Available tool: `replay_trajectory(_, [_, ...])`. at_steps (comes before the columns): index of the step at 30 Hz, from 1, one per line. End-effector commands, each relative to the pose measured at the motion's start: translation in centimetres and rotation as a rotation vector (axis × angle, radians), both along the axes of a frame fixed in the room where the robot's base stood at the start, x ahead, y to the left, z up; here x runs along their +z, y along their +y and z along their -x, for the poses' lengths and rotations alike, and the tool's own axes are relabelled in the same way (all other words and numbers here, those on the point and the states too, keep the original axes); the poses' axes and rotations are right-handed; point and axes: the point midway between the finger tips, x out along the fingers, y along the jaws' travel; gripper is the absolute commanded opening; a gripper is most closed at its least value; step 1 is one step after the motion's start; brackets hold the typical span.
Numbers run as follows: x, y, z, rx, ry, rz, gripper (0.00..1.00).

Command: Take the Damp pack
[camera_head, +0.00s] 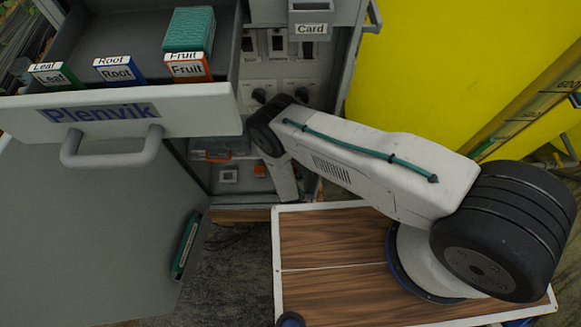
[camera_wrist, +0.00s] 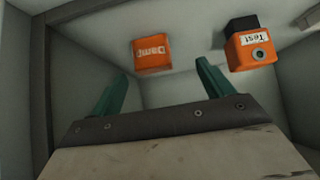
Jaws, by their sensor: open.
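The Damp pack (camera_wrist: 152,55) is a small orange box in the wrist view, its label upside down. It sits inside a grey-walled compartment, ahead of my gripper (camera_wrist: 160,72). My gripper's two teal fingers are spread apart, with nothing held between them. In the picture the pack appears between the fingertips, with a gap around it. In the head view my arm reaches down into the cabinet below the drawer, and the fingers cannot be made out there.
An orange Test unit (camera_wrist: 250,50) with a dark top stands right of the pack, near my right finger. The open Plenvik drawer (camera_head: 130,112) holds Leaf (camera_head: 55,75), Root (camera_head: 119,71) and Fruit (camera_head: 188,67) packs. The cabinet door (camera_head: 90,230) hangs open at left.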

Motion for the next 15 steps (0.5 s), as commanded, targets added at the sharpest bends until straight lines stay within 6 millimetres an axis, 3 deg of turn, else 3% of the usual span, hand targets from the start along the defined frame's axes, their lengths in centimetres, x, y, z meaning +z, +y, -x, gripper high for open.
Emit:
replay_trajectory(6, [-1.9,-1.7,-2.3,-0.028,0.0,0.0,0.8])
replay_trajectory(15, [-4.4,-1.7,-5.1,-0.028,0.001,0.001,0.8])
